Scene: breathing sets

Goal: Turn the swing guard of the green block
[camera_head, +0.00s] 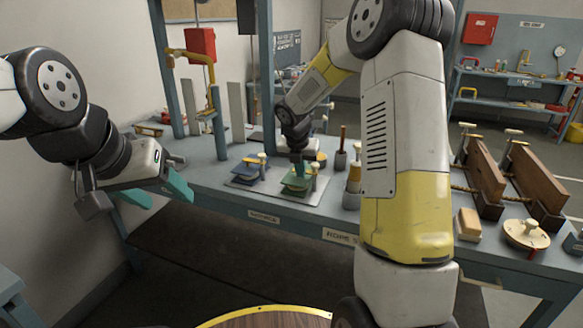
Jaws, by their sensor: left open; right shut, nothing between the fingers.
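The green block (296,187) sits on a grey plate on the workbench, near the middle of the view. The gripper partly hides the block. My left gripper (162,192) is open and empty, held off the bench's left front edge.
A similar blue block (247,172) with its own post stands just left of the green one. Wooden vise jaws (488,178), a tan block (468,224) and a round disc device (526,234) are at the right. My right arm hides part of the bench.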

